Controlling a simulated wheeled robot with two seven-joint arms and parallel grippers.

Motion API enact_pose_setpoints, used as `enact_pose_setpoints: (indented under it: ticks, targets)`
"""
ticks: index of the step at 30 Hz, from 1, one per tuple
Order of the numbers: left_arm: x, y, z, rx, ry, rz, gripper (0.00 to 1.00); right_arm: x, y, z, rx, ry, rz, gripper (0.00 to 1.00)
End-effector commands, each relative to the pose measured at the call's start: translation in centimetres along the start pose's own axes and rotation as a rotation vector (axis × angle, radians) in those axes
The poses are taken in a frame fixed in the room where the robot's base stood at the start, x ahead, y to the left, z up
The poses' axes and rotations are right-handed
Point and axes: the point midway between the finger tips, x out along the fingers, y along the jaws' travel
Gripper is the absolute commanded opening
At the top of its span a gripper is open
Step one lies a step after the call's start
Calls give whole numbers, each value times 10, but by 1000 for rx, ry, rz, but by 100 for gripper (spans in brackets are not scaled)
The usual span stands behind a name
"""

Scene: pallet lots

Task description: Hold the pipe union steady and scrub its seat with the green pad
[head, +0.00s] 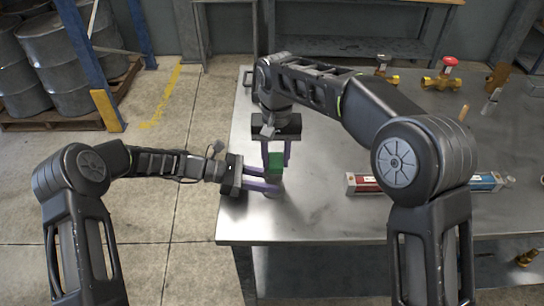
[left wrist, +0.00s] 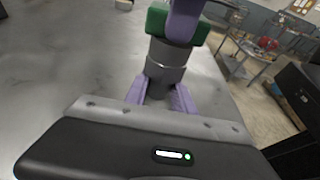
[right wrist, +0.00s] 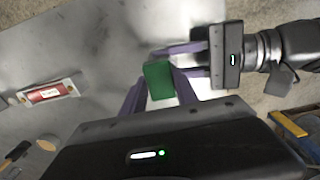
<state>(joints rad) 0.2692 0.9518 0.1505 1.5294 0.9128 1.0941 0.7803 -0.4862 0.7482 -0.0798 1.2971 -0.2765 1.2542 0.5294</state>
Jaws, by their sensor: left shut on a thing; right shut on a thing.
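The pipe union (left wrist: 165,62) is a grey metal cylinder standing upright at the left part of the metal table, clearest in the left wrist view. My left gripper (head: 268,186) is shut on it low down, one purple finger on each side. The green pad (head: 275,164) is a small block at the top of the union; it also shows in the right wrist view (right wrist: 157,80). My right gripper (head: 276,156) comes from the far side and is shut on the pad. The union's seat is hidden under the pad.
Brass valves, one with a red handle (head: 449,61), and a brush (head: 491,102) stand farther back. The table's left edge is close to the union.

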Motion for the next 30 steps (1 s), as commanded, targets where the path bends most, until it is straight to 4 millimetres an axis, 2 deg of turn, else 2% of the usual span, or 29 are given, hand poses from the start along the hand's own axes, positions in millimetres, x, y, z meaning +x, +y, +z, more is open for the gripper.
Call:
enact_pose_setpoints:
  ticks: [13, 30]
  targets:
    - [-1, 1, 0, 0, -1, 2, 0, -2, 3, 0, 3, -3, 6, 3]
    - [0, 0, 0, 0, 0, 1, 0, -51, 1, 0, 1, 0, 2, 3]
